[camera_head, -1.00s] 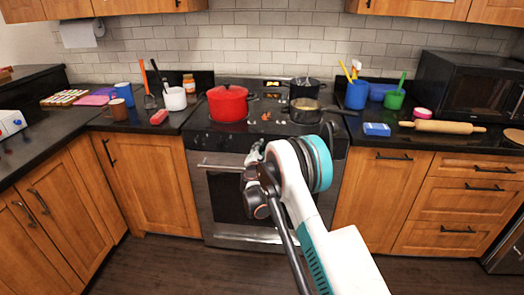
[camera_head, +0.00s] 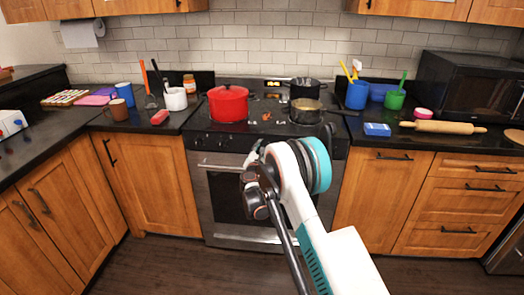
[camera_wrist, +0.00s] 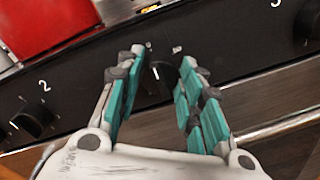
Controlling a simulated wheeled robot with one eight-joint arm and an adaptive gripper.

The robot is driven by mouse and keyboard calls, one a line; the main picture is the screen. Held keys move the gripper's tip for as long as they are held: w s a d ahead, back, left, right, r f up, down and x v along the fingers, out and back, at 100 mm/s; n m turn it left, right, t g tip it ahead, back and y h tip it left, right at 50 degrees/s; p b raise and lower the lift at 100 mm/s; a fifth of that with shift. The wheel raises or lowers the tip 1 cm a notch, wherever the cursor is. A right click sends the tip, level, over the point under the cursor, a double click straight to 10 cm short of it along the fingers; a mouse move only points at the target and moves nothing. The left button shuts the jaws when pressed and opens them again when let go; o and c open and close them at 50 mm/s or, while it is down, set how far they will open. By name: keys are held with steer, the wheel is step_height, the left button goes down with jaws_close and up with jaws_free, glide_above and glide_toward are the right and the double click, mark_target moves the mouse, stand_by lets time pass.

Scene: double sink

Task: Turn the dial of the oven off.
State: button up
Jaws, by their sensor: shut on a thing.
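The oven (camera_head: 223,203) is a dark range with a steel door, in the middle of the head view. Its black control strip (camera_wrist: 235,97) crosses the wrist view with dark round dials on it. My gripper (camera_wrist: 157,70) has its teal-padded fingers on both sides of one dial (camera_wrist: 159,72) and is shut on it. The dial's lower part shows between the fingers; its pointer position is hard to read. In the head view my gripper (camera_head: 257,152) is at the front strip, and my arm hides the dial there.
Another dial (camera_wrist: 32,119), beside a 2, is left of my gripper; one more (camera_wrist: 308,20) is at the upper right. A red pot (camera_head: 228,103) and a pan (camera_head: 305,111) stand on the cooktop above. The steel door handle (camera_head: 219,168) runs below the strip.

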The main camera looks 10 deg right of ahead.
steer(key=o, duration=1.1)
steer(key=shift+f, duration=0.1)
steer(key=shift+c, duration=0.2)
steer(key=v, duration=1.2)
